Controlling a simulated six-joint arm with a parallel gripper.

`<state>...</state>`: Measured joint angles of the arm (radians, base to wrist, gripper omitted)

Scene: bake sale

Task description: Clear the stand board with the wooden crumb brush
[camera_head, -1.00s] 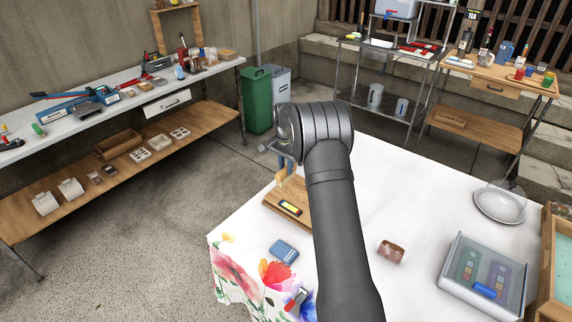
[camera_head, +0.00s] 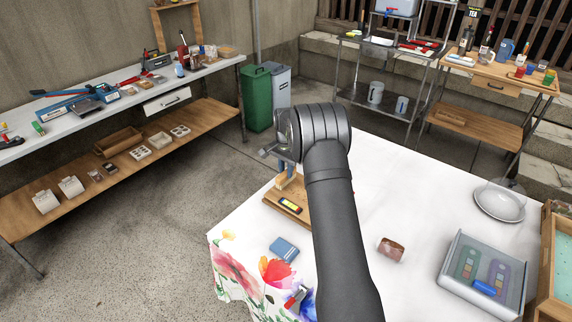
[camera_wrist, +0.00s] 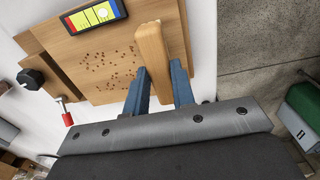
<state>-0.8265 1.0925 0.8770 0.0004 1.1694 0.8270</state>
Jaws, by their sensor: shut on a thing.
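The wooden stand board (camera_head: 274,201) lies on the white cloth of the table, left of my arm in the head view. In the wrist view, brown crumbs (camera_wrist: 112,72) are scattered over the board (camera_wrist: 72,48). My gripper (camera_wrist: 160,88) has its blue fingers shut on the wooden crumb brush (camera_wrist: 152,52), a pale block. The brush is over the board's right side, beside the crumbs; I cannot tell whether it touches the board. The bristles are hidden. In the head view, my gripper (camera_head: 287,168) is mostly hidden behind my wrist.
A yellow-windowed level (camera_head: 290,205) sits on the board. A black knob (camera_wrist: 31,78) is at its edge in the wrist view. A blue box (camera_head: 284,248), a reddish-brown block (camera_head: 391,249), a clear-lidded case (camera_head: 455,290) and a white plate (camera_head: 499,203) are on the table.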

